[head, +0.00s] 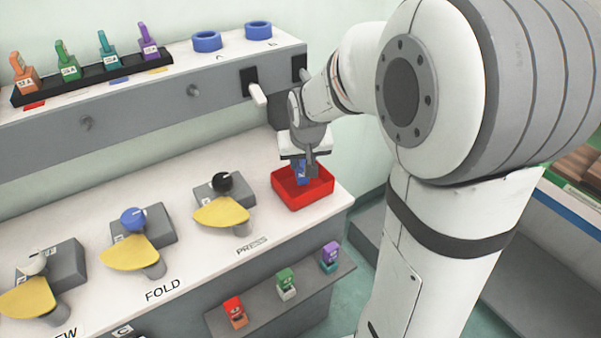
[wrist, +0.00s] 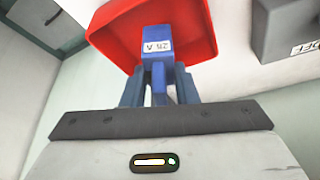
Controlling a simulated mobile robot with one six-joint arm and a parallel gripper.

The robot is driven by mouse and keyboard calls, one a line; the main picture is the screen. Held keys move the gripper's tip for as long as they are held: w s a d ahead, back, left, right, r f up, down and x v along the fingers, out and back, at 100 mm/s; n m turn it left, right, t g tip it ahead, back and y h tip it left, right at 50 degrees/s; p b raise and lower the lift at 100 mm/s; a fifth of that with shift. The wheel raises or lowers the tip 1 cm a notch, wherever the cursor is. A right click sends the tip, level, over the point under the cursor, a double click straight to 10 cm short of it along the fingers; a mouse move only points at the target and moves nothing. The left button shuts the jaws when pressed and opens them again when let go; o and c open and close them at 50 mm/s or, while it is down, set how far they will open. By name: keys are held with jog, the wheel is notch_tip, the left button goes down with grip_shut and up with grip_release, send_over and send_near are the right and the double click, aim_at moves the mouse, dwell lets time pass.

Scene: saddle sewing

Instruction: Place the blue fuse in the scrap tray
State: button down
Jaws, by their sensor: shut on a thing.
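The blue fuse (wrist: 157,48), with a white label reading 25 A, is held between the fingers of my gripper (wrist: 158,88) in the wrist view. The red scrap tray (head: 289,193) sits on the white bench at its right end. In the head view my gripper (head: 306,165) points down over the tray, with the blue fuse (head: 301,174) at or just inside the tray opening. I cannot tell whether the fuse touches the tray floor. The red tray (wrist: 113,33) lies behind the fuse in the wrist view.
A black rack (head: 95,77) on the upper shelf holds orange, green, teal and purple fuses. Two blue rings (head: 207,41) stand beside it. A lever (head: 257,94) sticks out near my arm. A lower shelf (head: 270,305) holds red, green and purple fuses.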

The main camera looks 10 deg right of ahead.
jog(key=shift+d+f, duration=0.1)
jog(key=shift+f, duration=1.7)
jog(key=shift+f+b, duration=0.1)
jog(key=shift+b, duration=0.25)
jog(key=c, duration=1.1)
grip_release()
jog(key=shift+c, duration=0.2)
